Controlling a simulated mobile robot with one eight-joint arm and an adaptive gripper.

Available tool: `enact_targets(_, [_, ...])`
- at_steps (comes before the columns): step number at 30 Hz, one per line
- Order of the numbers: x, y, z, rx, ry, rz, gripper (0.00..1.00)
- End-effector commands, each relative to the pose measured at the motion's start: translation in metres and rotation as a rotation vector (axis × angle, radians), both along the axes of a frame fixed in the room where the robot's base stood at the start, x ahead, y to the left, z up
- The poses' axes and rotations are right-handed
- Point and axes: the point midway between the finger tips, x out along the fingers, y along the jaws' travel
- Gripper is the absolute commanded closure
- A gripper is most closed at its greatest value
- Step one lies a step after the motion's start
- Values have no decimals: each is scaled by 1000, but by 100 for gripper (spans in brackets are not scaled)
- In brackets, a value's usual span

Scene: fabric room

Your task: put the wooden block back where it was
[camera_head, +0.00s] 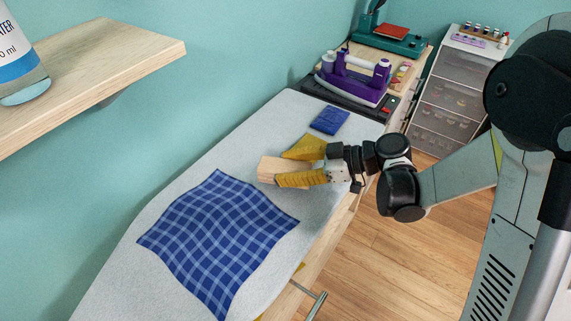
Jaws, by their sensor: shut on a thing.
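The wooden block (268,168) is pale and rectangular, and shows over the grey ironing surface (200,155) near its middle. My gripper (288,166) has yellow fingers and reaches in from the right. It is shut on the block, with one finger on the far side and one on the near side. The block's right part is hidden between the fingers. I cannot tell whether the block touches the surface or is slightly above it.
A blue checked cloth (218,240) lies left of the block. A folded blue cloth (330,120) lies behind my gripper. A purple iron (355,78) stands at the far end. A wooden shelf (110,65) holding a bottle (22,70) juts out at upper left.

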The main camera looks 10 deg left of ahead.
Motion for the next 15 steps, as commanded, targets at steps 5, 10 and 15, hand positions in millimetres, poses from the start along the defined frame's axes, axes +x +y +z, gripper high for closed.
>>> enact_targets(5, [0, 0, -14, 1, 0, 0, 94])
enact_targets(10, [0, 0, -15, 1, 0, 0, 94])
enact_targets(15, [0, 0, -14, 1, 0, 0, 94])
